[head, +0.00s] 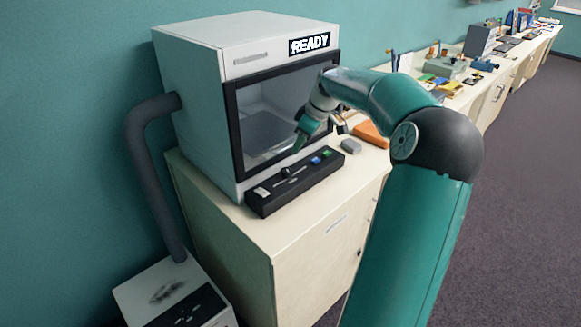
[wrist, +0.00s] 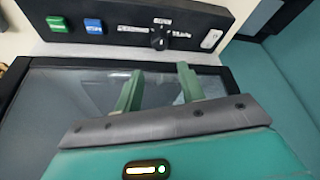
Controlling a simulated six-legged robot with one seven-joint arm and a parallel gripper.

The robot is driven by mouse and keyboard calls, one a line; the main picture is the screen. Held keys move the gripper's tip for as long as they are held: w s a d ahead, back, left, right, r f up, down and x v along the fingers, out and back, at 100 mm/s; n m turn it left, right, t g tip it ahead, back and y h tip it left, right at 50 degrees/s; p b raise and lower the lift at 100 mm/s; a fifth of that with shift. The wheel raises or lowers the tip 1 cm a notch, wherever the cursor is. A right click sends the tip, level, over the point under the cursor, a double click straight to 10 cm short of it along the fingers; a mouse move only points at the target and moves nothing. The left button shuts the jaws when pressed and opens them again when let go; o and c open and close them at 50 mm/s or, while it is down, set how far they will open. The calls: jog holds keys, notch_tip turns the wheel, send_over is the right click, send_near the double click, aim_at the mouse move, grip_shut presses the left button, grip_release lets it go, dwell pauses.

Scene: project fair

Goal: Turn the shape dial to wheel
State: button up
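The shape dial is a small black knob (wrist: 158,38) with several white labels around it, too small to read for certain. It sits on a black control panel (wrist: 215,14), which in the head view (head: 262,206) lies in front of a white machine (head: 190,55) with a glass window and a "READY" display. In the head view the dial (head: 286,172) is partly hard to make out. My gripper (wrist: 158,78) is open, its two green fingers apart with nothing between them. In the head view my gripper (head: 297,146) hangs just above the panel, apart from the dial.
A green button (wrist: 57,23), a blue button (wrist: 93,26) and a white switch (wrist: 211,40) share the panel. A grey block (head: 351,146) and an orange item (head: 371,133) lie on the cabinet top (head: 290,232). The machine's window (head: 268,110) stands close behind my gripper.

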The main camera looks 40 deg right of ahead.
aim_at(286, 169)
jog(key=x, duration=1.1)
jog(key=shift+f, duration=0.25)
jog(key=c, duration=0.7)
